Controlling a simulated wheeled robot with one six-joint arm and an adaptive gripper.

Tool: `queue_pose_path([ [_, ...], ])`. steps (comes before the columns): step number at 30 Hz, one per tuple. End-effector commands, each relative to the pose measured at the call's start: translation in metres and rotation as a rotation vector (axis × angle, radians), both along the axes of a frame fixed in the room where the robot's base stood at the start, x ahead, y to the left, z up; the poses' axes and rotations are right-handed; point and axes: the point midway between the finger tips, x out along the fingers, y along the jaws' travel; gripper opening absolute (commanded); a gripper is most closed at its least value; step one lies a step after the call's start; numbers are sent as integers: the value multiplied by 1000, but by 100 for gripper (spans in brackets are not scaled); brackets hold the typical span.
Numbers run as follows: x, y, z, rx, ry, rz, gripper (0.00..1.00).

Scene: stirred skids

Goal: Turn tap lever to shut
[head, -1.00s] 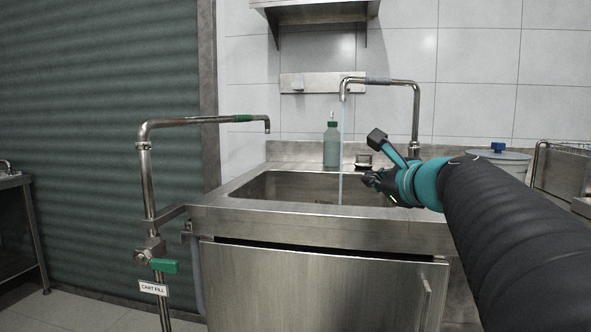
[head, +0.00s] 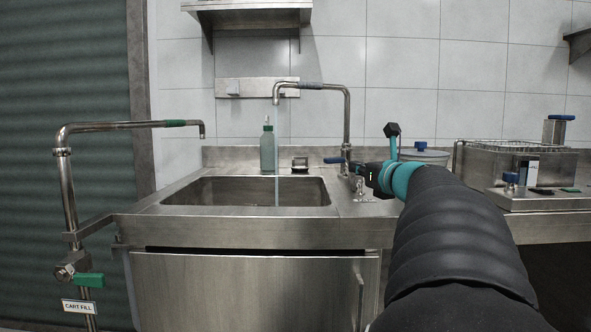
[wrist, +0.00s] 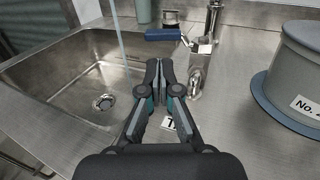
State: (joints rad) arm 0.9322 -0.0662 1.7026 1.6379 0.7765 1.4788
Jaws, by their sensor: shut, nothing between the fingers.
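The sink tap (head: 347,112) stands at the sink's back right, its spout arching left. A thin water stream (head: 276,160) falls from it into the basin. Its blue lever (head: 334,160) points left from the valve; in the wrist view the lever (wrist: 163,34) lies just beyond my fingertips, with the metal valve body (wrist: 198,65) at their right. My gripper (head: 360,171) is at the valve in the head view. In the wrist view my gripper (wrist: 160,66) is shut and empty, over the counter by the basin edge. I cannot tell whether it touches the valve.
A second pipe (head: 68,190) with a green lever (head: 89,280) and a CART FILL label (head: 78,306) stands at left. A green bottle (head: 267,150) stands behind the sink basin (head: 230,192). A grey lidded tub (wrist: 300,70) is close on the gripper's right.

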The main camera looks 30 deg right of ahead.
Motion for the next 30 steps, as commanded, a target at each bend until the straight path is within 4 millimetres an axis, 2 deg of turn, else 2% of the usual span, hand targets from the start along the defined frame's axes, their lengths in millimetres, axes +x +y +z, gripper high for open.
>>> queue_pose_path([
  [6,42,-6,0,0,1,3,0],
  [12,67,-10,0,-1,0,2,0],
  [19,79,-12,0,-2,0,0,0],
  [30,78,-14,0,-2,0,-8,0],
])
